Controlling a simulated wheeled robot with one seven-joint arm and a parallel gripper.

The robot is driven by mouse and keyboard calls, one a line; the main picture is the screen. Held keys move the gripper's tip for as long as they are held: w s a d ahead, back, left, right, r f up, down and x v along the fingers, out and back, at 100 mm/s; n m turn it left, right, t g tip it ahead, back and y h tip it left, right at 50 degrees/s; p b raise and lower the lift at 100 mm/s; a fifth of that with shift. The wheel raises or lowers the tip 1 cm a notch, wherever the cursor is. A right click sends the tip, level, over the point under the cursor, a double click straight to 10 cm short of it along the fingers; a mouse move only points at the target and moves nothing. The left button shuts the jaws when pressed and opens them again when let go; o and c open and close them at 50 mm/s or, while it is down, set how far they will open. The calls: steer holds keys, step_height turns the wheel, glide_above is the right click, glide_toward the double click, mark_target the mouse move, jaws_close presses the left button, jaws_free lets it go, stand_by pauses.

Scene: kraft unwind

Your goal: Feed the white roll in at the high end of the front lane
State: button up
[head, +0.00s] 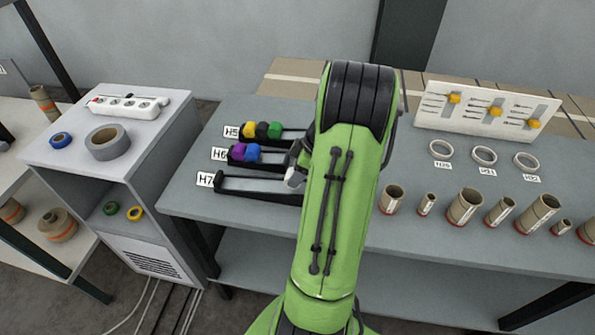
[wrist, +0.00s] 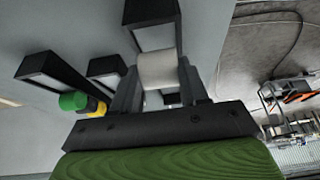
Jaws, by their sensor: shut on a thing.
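My gripper (wrist: 158,82) is shut on the white roll (wrist: 159,69), which sits between its two fingers in the wrist view. The front lane (wrist: 152,12), a dark trough, lies just beyond the roll there; I cannot tell whether the roll touches it. In the head view the front lane (head: 255,188), labelled H7 (head: 206,180), looks empty along its visible part. Its right end is hidden behind my gripper and green arm. The white roll cannot be made out clearly in the head view.
Behind the front lane, lane H6 holds purple and blue rolls (head: 245,152); lane H5 holds yellow, black and green rolls (head: 262,130). Cardboard tubes (head: 466,206) and white rings (head: 484,155) stand right of my arm. A grey cabinet (head: 110,140) is at left.

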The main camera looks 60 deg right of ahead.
steer(key=shift+f+b, duration=0.55)
steer(key=shift+f, duration=0.3)
steer(key=o, duration=1.4)
steer(key=shift+o, duration=0.2)
steer(key=shift+r, duration=0.1)
step_height(320, 180, up, 9)
steer(key=p, duration=0.6)
steer(key=shift+p, duration=0.4)
steer(key=shift+f, duration=0.25)
stand_by(0.7)
